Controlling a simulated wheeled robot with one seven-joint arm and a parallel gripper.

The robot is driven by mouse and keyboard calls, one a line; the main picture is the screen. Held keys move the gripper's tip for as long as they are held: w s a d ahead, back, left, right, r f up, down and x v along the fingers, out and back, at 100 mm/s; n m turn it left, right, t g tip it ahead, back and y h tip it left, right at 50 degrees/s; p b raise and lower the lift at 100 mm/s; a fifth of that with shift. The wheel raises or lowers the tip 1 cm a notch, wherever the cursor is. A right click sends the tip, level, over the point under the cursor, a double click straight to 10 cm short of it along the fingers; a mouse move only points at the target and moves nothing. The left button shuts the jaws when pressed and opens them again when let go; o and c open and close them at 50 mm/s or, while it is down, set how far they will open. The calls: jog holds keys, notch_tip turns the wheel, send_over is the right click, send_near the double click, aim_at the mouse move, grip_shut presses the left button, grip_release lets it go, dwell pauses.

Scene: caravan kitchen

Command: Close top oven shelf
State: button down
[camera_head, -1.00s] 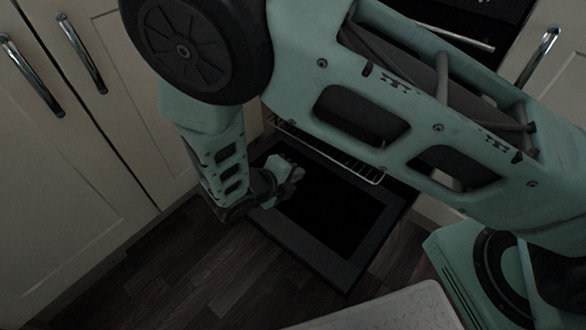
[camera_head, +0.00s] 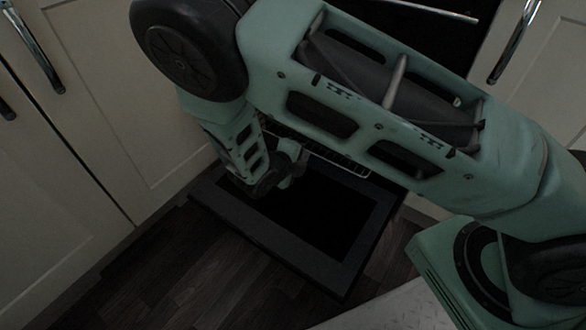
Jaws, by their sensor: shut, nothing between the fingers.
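The oven stands at the upper middle with its dark door (camera_head: 335,264) folded down, open above the floor. A wire oven shelf (camera_head: 345,164) shows as a pale metal edge, sticking out over the inner part of the door. Most of it and the oven's inside are hidden behind my arm. My gripper (camera_head: 294,163) is shut and empty. It is above the open door, at the left end of the visible shelf edge. I cannot tell whether it touches the shelf.
Cream cupboards (camera_head: 95,110) with metal handles stand on the left, and another cupboard (camera_head: 555,85) is at the upper right. A metal bar handle (camera_head: 440,12) shows at the top. Dark wooden floor (camera_head: 190,275) lies free in front of the door.

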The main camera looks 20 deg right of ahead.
jog(key=shift+w+d, duration=0.15)
jog(key=shift+d, duration=0.15)
jog(key=shift+w+d+r, duration=0.1)
jog(key=shift+w+d, duration=0.15)
jog(key=shift+d, duration=0.2)
jog(key=w+d+p, duration=0.2)
jog(key=w+d, duration=0.2)
jog(key=d, duration=0.2)
jog(key=w+d+p, duration=0.2)
jog(key=w+d, duration=0.2)
jog(key=d, duration=0.2)
jog(key=w+d+p, duration=0.2)
jog(key=w+d, duration=0.3)
jog(key=d, duration=0.2)
jog(key=shift+d+p, duration=0.1)
jog(key=shift+p, duration=0.2)
jog(key=s+a+p, duration=0.2)
jog(key=a, duration=0.1)
jog(key=s+a+p, duration=0.1)
jog(key=shift+a+r, duration=0.2)
jog(key=shift+r, duration=0.2)
jog(key=p+v, duration=0.2)
jog(key=v, duration=0.7)
jog(key=shift+f, duration=0.15)
